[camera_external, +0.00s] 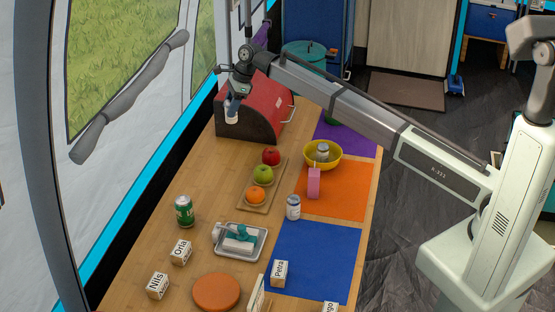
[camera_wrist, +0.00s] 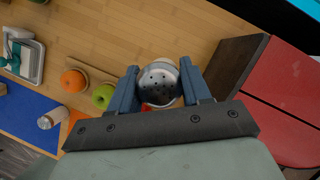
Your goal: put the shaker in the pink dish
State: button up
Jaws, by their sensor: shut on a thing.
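My gripper (camera_external: 233,104) is shut on a shaker (camera_external: 231,113) with a white body, held upright in front of the red-lidded box. In the wrist view, the shaker's perforated metal top (camera_wrist: 160,82) sits between the two fingers (camera_wrist: 160,88). I see no clearly pink dish in either view. A round orange-brown disc (camera_external: 216,292) lies at the near end of the table; I cannot tell whether it is a dish. A yellow bowl (camera_external: 335,161) on the orange mat holds a grey-lidded jar (camera_external: 322,149).
The red-lidded box (camera_external: 266,105) stands beside my gripper. A board (camera_external: 248,207) with fruit, a green can (camera_external: 184,211), a white jar (camera_external: 293,208), a pink carton (camera_external: 313,184), a tray (camera_external: 259,251) and name blocks (camera_external: 180,253) occupy the table. The left-middle wood is clear.

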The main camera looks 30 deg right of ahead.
jog(key=s+d+m+t, duration=0.1)
jog(key=d+m, duration=0.1)
jog(key=d, duration=1.4)
jog(key=s+d+m, duration=0.2)
jog(key=d, duration=1.4)
jog(key=s+d+m, duration=0.1)
jog(key=s+d, duration=0.2)
jog(key=d, duration=0.4)
jog(key=s+d+m+t+h, duration=0.1)
jog(key=s+d, duration=0.2)
jog(key=d, duration=0.4)
jog(key=s+d+m, duration=0.1)
jog(key=s+d, duration=0.2)
jog(key=d, duration=0.4)
jog(key=shift+w+f, duration=0.1)
jog(key=shift+f, duration=7.4)
jog(key=shift+f, duration=0.1)
jog(key=o, duration=1.1)
jog(key=v, duration=1.2)
